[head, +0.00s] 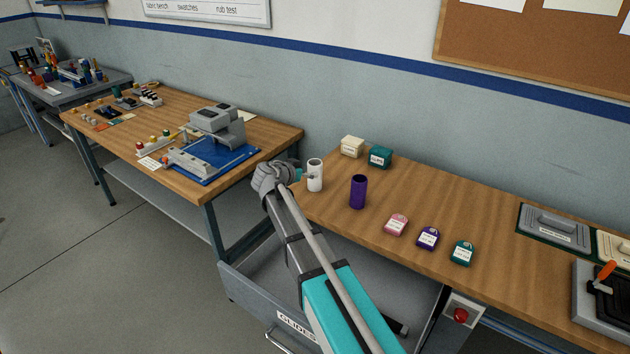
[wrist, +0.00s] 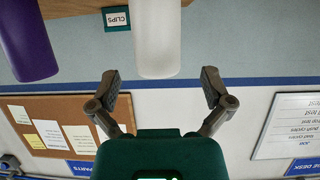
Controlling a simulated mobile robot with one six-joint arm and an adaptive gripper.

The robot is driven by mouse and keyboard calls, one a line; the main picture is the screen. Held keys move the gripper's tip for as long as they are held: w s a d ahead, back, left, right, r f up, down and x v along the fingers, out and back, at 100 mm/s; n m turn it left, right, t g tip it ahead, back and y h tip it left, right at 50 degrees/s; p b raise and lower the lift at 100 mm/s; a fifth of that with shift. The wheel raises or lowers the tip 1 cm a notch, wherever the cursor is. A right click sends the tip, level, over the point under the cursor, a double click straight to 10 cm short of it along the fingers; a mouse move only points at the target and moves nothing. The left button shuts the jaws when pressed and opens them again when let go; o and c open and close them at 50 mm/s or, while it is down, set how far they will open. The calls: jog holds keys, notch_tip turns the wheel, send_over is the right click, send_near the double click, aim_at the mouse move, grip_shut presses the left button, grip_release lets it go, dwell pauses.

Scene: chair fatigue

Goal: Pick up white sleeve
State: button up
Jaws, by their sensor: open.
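The white sleeve (head: 315,181) stands upright near the left end of the right-hand wooden table in the head view. In the wrist view, which is upside down, the white sleeve (wrist: 157,38) hangs into the picture from the top, lined up between the fingers. My gripper (head: 305,175) is at the sleeve's left side in the head view. In the wrist view my gripper (wrist: 162,84) is open, with a finger to each side and clear space beside the sleeve. I cannot tell how far the sleeve reaches between the fingertips.
A purple sleeve (head: 358,192) stands close to the right of the white one. A cream box (head: 352,146) and a teal box (head: 380,157) sit behind. Pink (head: 396,225), purple (head: 428,238) and teal (head: 462,253) labelled pieces lie to the right.

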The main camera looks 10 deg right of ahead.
aim_at(310, 169)
dwell(0.3)
jog(key=shift+b+x, duration=1)
jog(key=shift+x, duration=1.55)
jog(key=shift+s+d+f, duration=0.1)
jog(key=c, duration=1.3)
jog(key=shift+o, duration=0.2)
jog(key=shift+r, duration=0.25)
